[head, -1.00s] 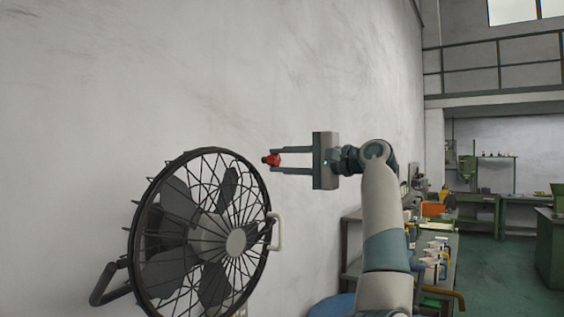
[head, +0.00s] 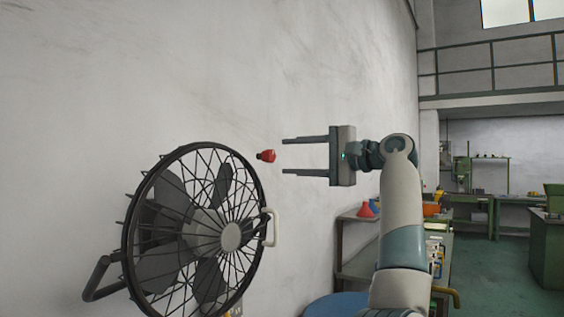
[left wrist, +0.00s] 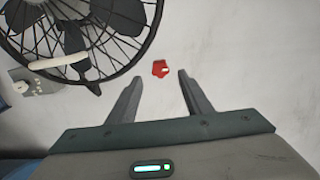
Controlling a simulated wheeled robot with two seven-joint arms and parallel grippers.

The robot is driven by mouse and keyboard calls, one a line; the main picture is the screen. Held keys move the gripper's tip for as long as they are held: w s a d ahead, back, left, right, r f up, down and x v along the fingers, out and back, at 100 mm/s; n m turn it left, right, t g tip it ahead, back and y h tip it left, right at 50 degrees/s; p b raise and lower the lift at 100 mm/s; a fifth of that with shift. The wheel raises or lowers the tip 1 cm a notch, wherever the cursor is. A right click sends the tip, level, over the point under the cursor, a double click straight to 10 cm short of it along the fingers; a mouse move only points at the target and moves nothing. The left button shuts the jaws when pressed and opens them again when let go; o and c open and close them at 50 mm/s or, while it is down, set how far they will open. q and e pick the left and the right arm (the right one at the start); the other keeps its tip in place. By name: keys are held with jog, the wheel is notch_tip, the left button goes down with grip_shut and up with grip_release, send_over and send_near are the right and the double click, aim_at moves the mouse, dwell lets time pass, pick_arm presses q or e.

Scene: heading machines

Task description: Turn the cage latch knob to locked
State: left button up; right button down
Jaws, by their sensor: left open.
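The red knob (head: 267,156), with a dark end on its left side, shows against the wall just above and right of the fan cage (head: 262,190). It also shows in the left wrist view (left wrist: 160,68), just beyond the fingertips. My left gripper (head: 284,156) is open and empty. Its two fingers point left toward the knob, one above and one below its level, with a small gap between the tips and the knob. The knob's locked or unlocked marking is too small to read. My right gripper is not in view.
A pale handle (head: 270,228) sticks out from the right side of the cage, below the gripper. The plain wall (head: 330,60) lies behind. A shelf with red funnels (head: 368,209) and a blue round top (head: 336,306) stand lower right.

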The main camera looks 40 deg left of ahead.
pick_arm(q)
jog(key=w+d+b, duration=0.1)
jog(key=d, duration=1.1)
jog(key=shift+w+b, duration=0.15)
jog(key=shift+b, duration=0.25)
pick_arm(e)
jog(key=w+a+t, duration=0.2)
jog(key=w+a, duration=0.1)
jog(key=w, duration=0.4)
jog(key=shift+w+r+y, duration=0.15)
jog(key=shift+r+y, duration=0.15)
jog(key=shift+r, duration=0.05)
pick_arm(q)
jog(key=shift+d, duration=0.1)
